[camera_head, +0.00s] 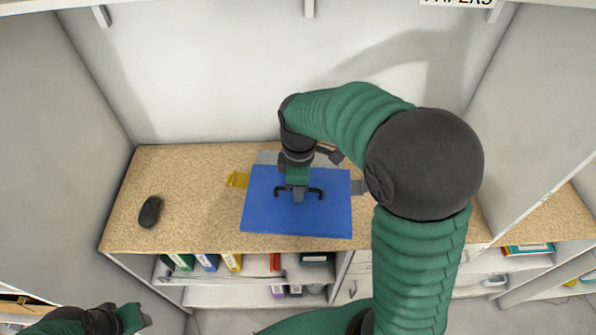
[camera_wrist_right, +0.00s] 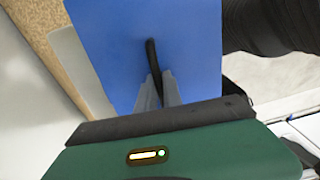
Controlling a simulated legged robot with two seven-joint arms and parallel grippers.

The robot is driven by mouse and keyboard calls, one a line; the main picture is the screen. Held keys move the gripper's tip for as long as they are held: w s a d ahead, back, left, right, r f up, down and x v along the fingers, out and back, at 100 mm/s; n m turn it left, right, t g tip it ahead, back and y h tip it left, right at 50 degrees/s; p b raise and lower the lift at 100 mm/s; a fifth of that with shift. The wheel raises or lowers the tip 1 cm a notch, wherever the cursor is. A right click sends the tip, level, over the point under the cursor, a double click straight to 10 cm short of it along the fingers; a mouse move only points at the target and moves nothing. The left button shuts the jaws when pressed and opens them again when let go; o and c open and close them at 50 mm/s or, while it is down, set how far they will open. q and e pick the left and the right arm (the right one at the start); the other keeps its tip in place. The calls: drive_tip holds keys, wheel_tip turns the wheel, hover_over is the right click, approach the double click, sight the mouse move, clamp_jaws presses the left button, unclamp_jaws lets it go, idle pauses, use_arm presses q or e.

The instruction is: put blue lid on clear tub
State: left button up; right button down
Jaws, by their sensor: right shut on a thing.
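The blue lid (camera_head: 325,215) is a flat rectangle with a dark handle on top. My right gripper (camera_head: 298,198) is shut on that handle, and the wrist view shows its fingers (camera_wrist_right: 157,92) closed around the dark handle (camera_wrist_right: 151,55) of the lid (camera_wrist_right: 190,40). A grey, see-through edge, seemingly the clear tub (camera_head: 266,157), shows behind the lid. The lid hides most of it, so I cannot tell whether they touch. A similar grey strip shows beside the lid in the wrist view (camera_wrist_right: 75,60). My left gripper (camera_head: 137,319) is at the lower left, away from the lid; its jaw opening is unclear.
A yellow piece (camera_head: 237,180) sticks out left of the lid. A black mouse (camera_head: 150,211) lies on the speckled shelf (camera_head: 190,170), with free room between it and the lid. Binders (camera_head: 207,262) stand on the shelf below. Grey side walls and a back wall enclose the bay.

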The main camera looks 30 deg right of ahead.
drive_tip(key=w+d+f+p, duration=0.3)
drive_tip(key=w+d+f, duration=0.1)
drive_tip(key=w, duration=0.5)
drive_tip(key=shift+d+f, duration=0.3)
drive_tip(key=shift+d, duration=0.45)
drive_tip(key=shift+a, duration=0.1)
drive_tip(key=c, duration=1.5)
unclamp_jaws()
drive_tip(key=shift+s, duration=0.15)
